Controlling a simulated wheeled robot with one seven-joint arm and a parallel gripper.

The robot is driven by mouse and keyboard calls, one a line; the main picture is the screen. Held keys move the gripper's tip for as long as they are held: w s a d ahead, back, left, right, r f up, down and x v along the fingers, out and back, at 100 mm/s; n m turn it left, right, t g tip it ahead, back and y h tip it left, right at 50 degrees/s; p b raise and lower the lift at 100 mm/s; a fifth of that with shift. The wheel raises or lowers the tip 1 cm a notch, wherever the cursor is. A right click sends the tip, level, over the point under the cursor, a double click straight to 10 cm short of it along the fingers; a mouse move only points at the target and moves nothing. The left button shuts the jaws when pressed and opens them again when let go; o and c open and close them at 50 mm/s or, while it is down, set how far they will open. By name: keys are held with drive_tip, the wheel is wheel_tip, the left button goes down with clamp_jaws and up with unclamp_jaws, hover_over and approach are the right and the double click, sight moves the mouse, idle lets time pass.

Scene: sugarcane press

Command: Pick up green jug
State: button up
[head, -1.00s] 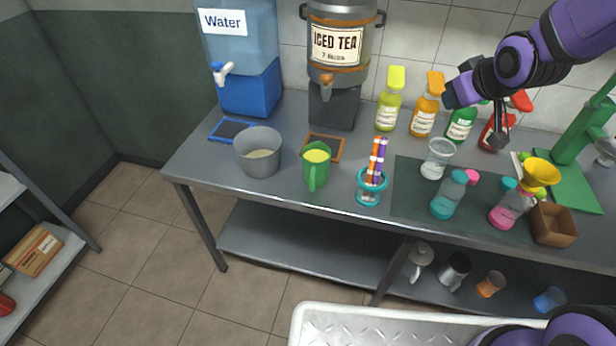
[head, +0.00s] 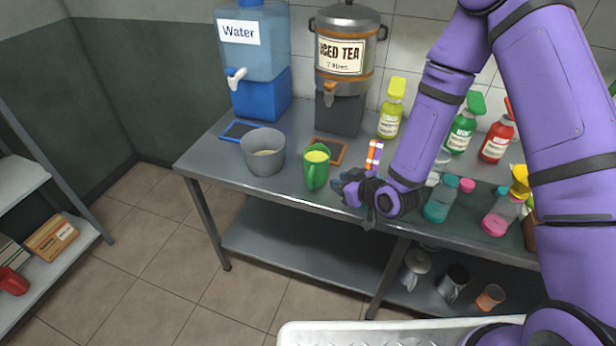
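The green jug (head: 316,168) stands upright on the metal table, with yellow contents showing at its top and its handle toward me. My gripper (head: 345,186) is just right of the jug, low over the table's front part and pointing left. A small gap seems to lie between the gripper's tip and the jug. The fingers are small and dark, so I cannot tell how far apart they are. My purple arm reaches in from the right and hides the ring-shaped holder and some bottles.
A grey pot (head: 263,152) stands left of the jug. An orange-framed mat (head: 331,150) lies behind it, below the iced tea dispenser (head: 343,70). The blue water dispenser (head: 254,60) is at the back left. Purple and orange sticks (head: 374,155) stand behind my gripper. A yellow-green bottle (head: 391,108) is farther back.

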sight(311, 180)
drive_tip(key=shift+y, duration=0.4)
drive_tip(key=x, duration=0.3)
drive_tip(key=s+f+x, duration=0.1)
drive_tip(key=x, duration=0.3)
drive_tip(key=s+a+x, duration=0.1)
drive_tip(key=x, duration=0.3)
drive_tip(key=shift+w+a+f, duration=0.15)
drive_tip(key=shift+f, duration=0.3)
clamp_jaws()
